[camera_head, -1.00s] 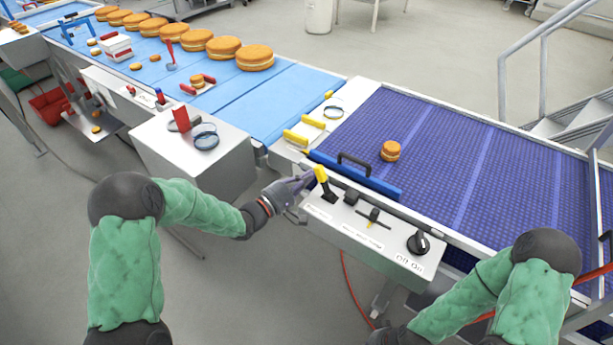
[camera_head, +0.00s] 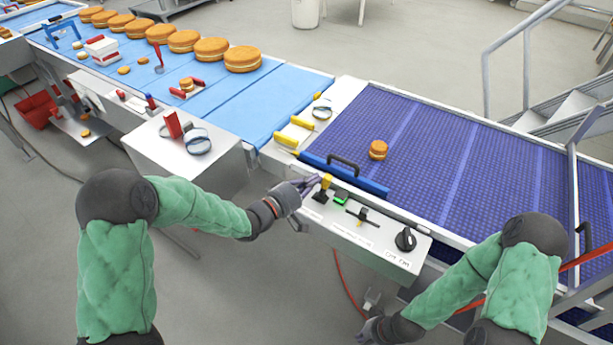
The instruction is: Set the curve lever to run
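The control panel (camera_head: 350,232) stands at the front edge of the purple belt. The label below the lever is too small to read. My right gripper (camera_head: 368,330) hangs low at the bottom, away from the panel, partly hidden by its arm.
The panel also has a slider (camera_head: 362,213) and a black knob (camera_head: 405,239). A blue bar with a handle (camera_head: 343,172) lies behind the panel. A cake round (camera_head: 378,150) sits on the purple belt (camera_head: 450,165). A railing (camera_head: 526,70) stands at right.

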